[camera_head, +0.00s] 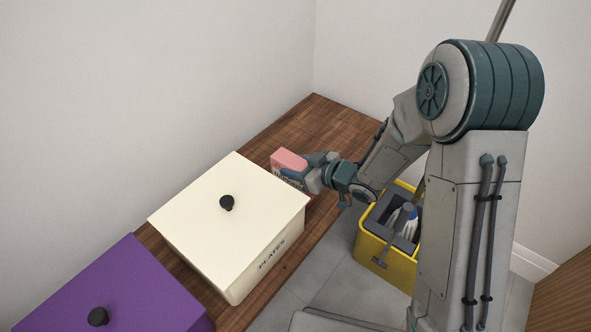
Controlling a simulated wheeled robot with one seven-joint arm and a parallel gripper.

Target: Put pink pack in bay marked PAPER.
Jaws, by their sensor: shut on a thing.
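The pink pack (289,160) is a small pink box with a paler lower side. My gripper (297,176) is shut on it, just behind the far right corner of the cream box. I cannot tell whether the pack touches the counter or is held a little above it. My fingers hide part of its lower right side. The cream lidded box (190,208) has a black knob and reads PLATES on its front. No bay marked PAPER can be read in this view.
A purple lidded box (135,285) with a black knob stands at the lower left. The wooden counter (322,122) is bare at its far end by the walls. A yellow bin (374,246) with grey compartments and a white-and-blue item stands right of the counter, partly behind my arm.

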